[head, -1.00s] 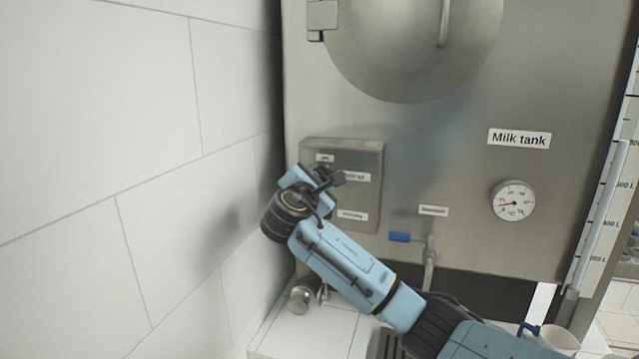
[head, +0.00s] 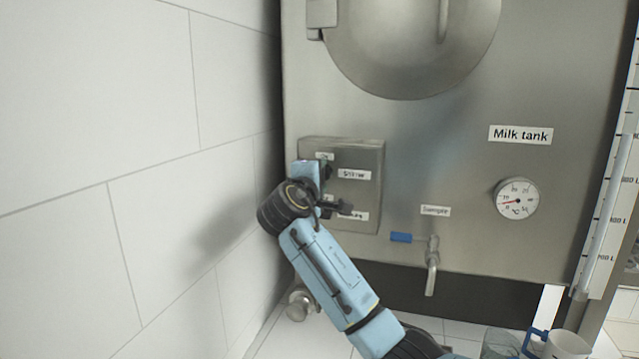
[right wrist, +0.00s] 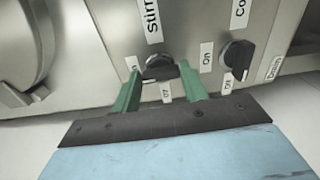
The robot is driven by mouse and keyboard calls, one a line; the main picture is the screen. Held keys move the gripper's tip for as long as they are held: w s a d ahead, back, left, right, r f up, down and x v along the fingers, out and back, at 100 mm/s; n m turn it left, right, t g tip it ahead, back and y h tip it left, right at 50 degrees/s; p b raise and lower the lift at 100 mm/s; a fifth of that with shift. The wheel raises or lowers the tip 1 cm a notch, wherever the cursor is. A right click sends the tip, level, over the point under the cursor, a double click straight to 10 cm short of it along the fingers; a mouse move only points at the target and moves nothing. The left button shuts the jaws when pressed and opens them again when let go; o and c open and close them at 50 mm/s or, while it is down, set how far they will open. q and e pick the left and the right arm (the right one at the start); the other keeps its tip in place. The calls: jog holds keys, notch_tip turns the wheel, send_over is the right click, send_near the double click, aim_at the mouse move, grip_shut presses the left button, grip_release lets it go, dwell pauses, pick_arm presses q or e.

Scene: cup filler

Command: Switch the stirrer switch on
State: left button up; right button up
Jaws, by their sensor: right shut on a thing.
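The stirrer switch is a black rotary knob (right wrist: 160,68) beside the "Stirrer" label (right wrist: 152,20) in the right wrist view. My right gripper (right wrist: 160,82) has its two green fingers on either side of this knob and is shut on it. An off label (right wrist: 166,92) shows between the fingers; another label on the left is partly behind a finger. Which label the knob points to is not clear. In the head view my gripper and wrist cover the knob on the grey control box (head: 368,160). My left gripper is not in view.
The cooling knob (right wrist: 237,55) sits close beside the right finger. A tiled wall (head: 140,150) is close on the left. A blue-handled mug (head: 568,345) stands at lower right.

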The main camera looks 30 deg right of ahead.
jog(key=shift+m, duration=0.4)
jog(key=o, duration=1)
jog(key=shift+s+a, duration=0.1)
jog(key=b+v, duration=0.3)
jog(key=v, duration=1)
jog(key=shift+s, duration=0.1)
